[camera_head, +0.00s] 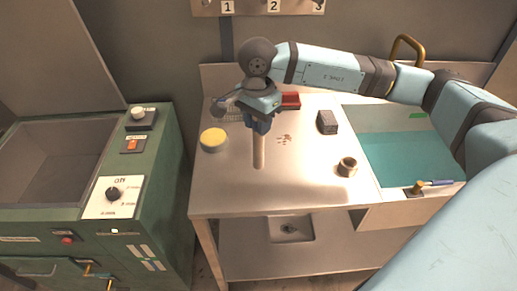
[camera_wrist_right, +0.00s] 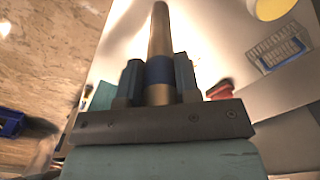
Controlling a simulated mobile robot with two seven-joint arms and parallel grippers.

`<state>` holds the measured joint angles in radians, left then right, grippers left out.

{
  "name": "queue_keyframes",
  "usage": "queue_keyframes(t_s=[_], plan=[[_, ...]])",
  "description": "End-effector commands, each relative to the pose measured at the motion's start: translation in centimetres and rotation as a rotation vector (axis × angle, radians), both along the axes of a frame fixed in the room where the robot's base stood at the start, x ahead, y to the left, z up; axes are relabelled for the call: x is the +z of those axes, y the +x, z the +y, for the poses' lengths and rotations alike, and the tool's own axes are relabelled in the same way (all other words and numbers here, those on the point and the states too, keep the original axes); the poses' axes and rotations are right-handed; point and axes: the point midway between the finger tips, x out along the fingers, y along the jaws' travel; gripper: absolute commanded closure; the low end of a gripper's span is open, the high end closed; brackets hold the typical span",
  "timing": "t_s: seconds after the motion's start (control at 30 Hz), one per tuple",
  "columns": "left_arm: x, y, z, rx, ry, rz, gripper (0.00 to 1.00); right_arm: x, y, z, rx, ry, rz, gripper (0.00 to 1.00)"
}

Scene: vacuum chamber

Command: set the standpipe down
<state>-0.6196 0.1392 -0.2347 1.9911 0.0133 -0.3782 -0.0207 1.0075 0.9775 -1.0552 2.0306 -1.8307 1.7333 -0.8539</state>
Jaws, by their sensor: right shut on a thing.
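The standpipe (camera_head: 259,152) is a slim tan tube. It hangs roughly upright below my right gripper (camera_head: 260,124), over the left part of the steel bench top (camera_head: 300,185). My right gripper is shut on it near its upper part. In the right wrist view the standpipe (camera_wrist_right: 159,32) extends away between the two blue-grey fingers of the gripper (camera_wrist_right: 159,80), with a blue band at the grip. I cannot tell whether its lower end touches the bench. My left gripper is not in view.
A yellow-topped round tin (camera_head: 213,138), a dark grey block (camera_head: 327,121), a brown ring-shaped fitting (camera_head: 347,166) and a red item (camera_head: 291,100) stand on the bench. A teal-filled basin (camera_head: 400,155) is at right, a green machine (camera_head: 150,190) at left. The bench's front middle is clear.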

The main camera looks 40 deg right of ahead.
Motion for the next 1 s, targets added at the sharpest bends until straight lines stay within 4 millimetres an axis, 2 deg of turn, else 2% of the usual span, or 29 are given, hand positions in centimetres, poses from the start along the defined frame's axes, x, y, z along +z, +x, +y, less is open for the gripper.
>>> queue_keyframes(t_s=[0.1,0.2,0.47,0.7,1.0], plan=[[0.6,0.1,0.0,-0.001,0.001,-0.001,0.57,-2.9,0.0,0.0,-0.001,0.0,0.004,1.0],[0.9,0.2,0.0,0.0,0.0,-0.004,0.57,-4.7,0.0,0.0,0.0,0.001,0.002,1.0],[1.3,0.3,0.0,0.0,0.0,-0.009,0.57,-6.8,0.0,0.0,0.001,0.0,0.0,1.0],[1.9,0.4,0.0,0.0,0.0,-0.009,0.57,-10.2,0.0,0.1,0.001,0.001,0.002,1.0],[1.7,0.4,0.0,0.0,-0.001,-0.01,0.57,-10.6,0.0,0.0,0.001,0.001,-0.002,1.0]])
